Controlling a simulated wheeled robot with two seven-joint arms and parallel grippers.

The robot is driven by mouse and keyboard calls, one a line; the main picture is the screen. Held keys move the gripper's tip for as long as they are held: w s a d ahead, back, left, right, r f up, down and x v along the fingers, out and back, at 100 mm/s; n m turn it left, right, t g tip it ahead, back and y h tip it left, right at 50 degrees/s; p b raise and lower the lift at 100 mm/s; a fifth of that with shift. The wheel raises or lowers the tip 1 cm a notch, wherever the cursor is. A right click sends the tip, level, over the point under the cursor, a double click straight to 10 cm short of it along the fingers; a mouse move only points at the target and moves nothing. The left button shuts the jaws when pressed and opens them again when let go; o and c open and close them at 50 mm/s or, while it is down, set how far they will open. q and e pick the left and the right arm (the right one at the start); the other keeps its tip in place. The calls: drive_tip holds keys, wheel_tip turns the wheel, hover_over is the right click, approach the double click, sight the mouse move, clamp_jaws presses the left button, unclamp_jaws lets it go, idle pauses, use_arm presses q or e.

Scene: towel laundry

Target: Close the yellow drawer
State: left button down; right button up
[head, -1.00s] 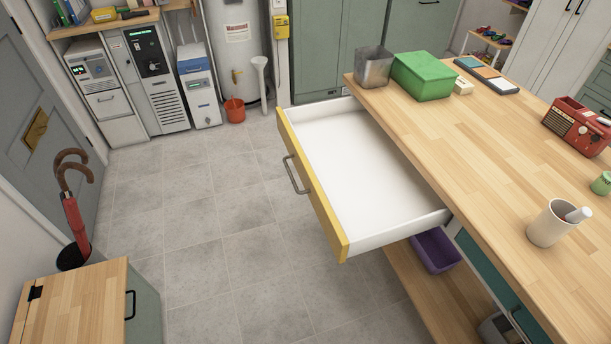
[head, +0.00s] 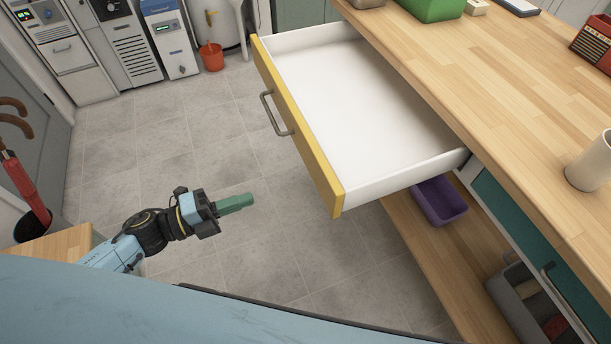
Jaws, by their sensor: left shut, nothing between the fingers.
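The yellow drawer (head: 300,130) has a yellow front, white sides and a grey bar handle (head: 277,113). It stands pulled well out of the wooden-topped counter, and its white inside is empty. My left gripper (head: 250,200) comes in from the lower left. Its green fingers are shut with nothing between them and point right toward the drawer front. It is apart from the drawer, to the left of the front's near end. My right gripper is not in view.
The counter (head: 480,80) lies right of the drawer, with a green box (head: 430,8) and a cup (head: 590,162) on top. A purple bin (head: 438,202) sits on the lower shelf under the drawer. The tiled floor (head: 150,150) left of the drawer is clear.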

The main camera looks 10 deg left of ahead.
sight(317, 176)
use_arm(q)
drive_tip(key=x, duration=1.4)
drive_tip(key=shift+r, duration=0.1)
